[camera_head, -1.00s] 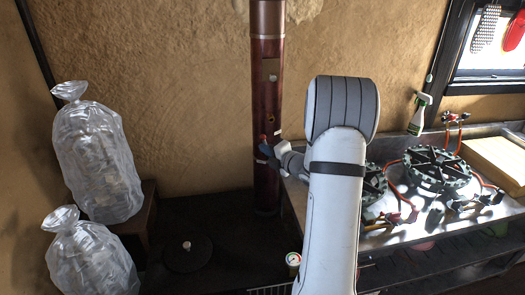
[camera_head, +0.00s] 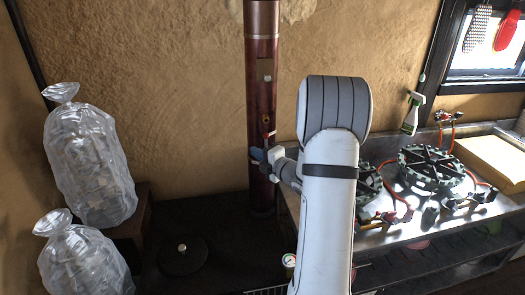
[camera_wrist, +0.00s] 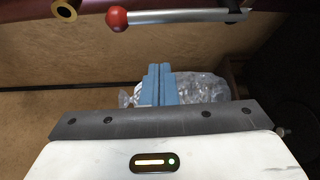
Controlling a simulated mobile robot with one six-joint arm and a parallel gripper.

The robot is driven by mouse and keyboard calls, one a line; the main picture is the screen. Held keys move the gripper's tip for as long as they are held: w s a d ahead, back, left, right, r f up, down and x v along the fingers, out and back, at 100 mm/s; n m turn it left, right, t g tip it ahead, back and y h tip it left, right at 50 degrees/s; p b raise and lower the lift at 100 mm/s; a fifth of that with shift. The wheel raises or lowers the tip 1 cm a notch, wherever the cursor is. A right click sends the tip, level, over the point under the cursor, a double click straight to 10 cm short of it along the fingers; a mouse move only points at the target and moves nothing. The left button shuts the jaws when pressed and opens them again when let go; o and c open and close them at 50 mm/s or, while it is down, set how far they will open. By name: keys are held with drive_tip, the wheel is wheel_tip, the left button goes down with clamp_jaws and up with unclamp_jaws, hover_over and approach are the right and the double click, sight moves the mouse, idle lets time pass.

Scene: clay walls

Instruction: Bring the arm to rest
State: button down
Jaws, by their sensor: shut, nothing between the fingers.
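My gripper (camera_head: 256,155) is at the end of my white arm, in front of the dark red column (camera_head: 262,95) in the head view. In the wrist view, its blue fingers (camera_wrist: 158,82) are pressed together with nothing between them. A lever with a red ball knob (camera_wrist: 117,18) crosses the top of the wrist view, apart from the fingertips in the picture. The gap between gripper and column cannot be judged exactly.
Clear plastic bags (camera_head: 88,165) stand at the left, one on a brown box. A metal counter (camera_head: 400,232) with gas burners (camera_head: 432,168) lies right of my arm. A dark low surface (camera_head: 215,235) has a round lid (camera_head: 184,256).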

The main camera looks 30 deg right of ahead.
drive_tip(key=b+v, duration=0.1)
drive_tip(key=v, duration=0.8)
drive_tip(key=s+a+r+n+g+y, duration=0.1)
drive_tip(key=s+a+n+g+y, duration=0.35)
drive_tip(key=a+n, duration=0.8)
drive_tip(key=s+a+n+g+y, duration=0.1)
drive_tip(key=s+a+n+g, duration=0.6)
drive_tip(key=a+n, duration=0.55)
drive_tip(key=s+d+n+g+h, duration=0.2)
drive_tip(key=s+n+h, duration=0.7)
drive_tip(key=n, duration=1.6)
drive_tip(key=s+d, duration=0.1)
drive_tip(key=s, duration=0.2)
drive_tip(key=shift+d+r+n+h, duration=0.2)
drive_tip(key=shift+r+n+h, duration=0.1)
drive_tip(key=shift+r+h, duration=0.05)
